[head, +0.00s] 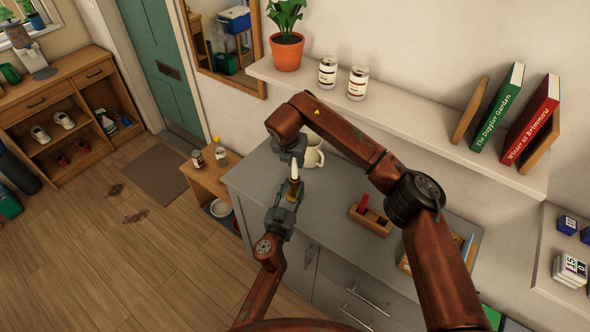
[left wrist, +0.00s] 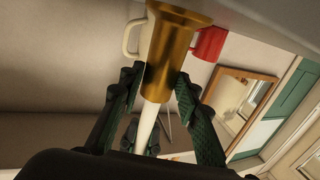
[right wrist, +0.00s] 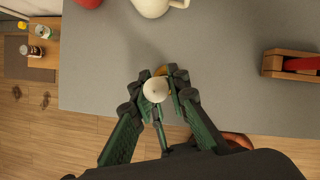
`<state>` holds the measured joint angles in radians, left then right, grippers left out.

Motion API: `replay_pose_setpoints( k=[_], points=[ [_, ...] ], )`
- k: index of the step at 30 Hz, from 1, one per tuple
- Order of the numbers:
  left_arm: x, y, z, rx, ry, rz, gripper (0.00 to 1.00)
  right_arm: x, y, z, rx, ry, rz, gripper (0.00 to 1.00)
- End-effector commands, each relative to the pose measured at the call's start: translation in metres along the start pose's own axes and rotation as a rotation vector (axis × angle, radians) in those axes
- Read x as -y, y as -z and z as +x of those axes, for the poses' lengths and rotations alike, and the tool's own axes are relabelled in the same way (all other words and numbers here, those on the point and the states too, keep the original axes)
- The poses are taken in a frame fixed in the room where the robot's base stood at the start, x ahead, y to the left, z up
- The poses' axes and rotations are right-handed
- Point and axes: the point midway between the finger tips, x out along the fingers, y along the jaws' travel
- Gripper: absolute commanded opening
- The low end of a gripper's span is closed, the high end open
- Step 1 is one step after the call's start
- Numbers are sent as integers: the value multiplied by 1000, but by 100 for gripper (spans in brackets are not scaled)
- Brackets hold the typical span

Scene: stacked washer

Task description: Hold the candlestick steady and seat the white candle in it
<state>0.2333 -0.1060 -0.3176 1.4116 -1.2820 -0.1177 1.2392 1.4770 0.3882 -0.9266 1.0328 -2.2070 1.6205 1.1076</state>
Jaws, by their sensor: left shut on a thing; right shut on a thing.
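The brass candlestick (left wrist: 172,50) is between the fingers of my left gripper (left wrist: 157,88), which is shut on it. In the head view the candlestick (head: 293,188) is upright near the counter's left front edge, with my left gripper (head: 281,215) low beside it. The white candle (left wrist: 149,125) lines up with the candlestick, its lower end meeting the brass mouth; how deep it sits is hidden. My right gripper (right wrist: 157,85) is shut on the candle (right wrist: 155,91) from above. In the head view my right gripper (head: 293,158) is directly over the candlestick.
A cream mug (head: 314,153) stands on the grey counter (head: 338,205) just behind the grippers; a red mug (left wrist: 210,43) is beside it. A wooden holder with a red item (right wrist: 287,64) is to the right. A shelf (head: 420,118) runs along the wall above.

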Motion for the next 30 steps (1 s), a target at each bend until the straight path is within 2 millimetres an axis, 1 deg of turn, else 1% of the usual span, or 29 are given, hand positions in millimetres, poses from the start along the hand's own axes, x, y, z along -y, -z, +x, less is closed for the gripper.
replay_pose_setpoints(
  k=[6,8,19,20,27,30],
  points=[
    [0,-1,0,1,0,0,2,0,12,27,-3,0,-1,0],
    [0,-1,0,1,0,0,2,0,14,32,-2,0,-1,0],
    [0,-1,0,1,0,0,2,0,15,35,-1,0,-1,0],
    [0,-1,0,1,0,0,2,0,15,35,0,0,-1,16],
    [0,-1,0,1,0,0,2,0,15,35,-1,0,-1,32],
    [0,-1,0,1,0,0,2,0,15,35,-1,0,-1,32]
  ],
)
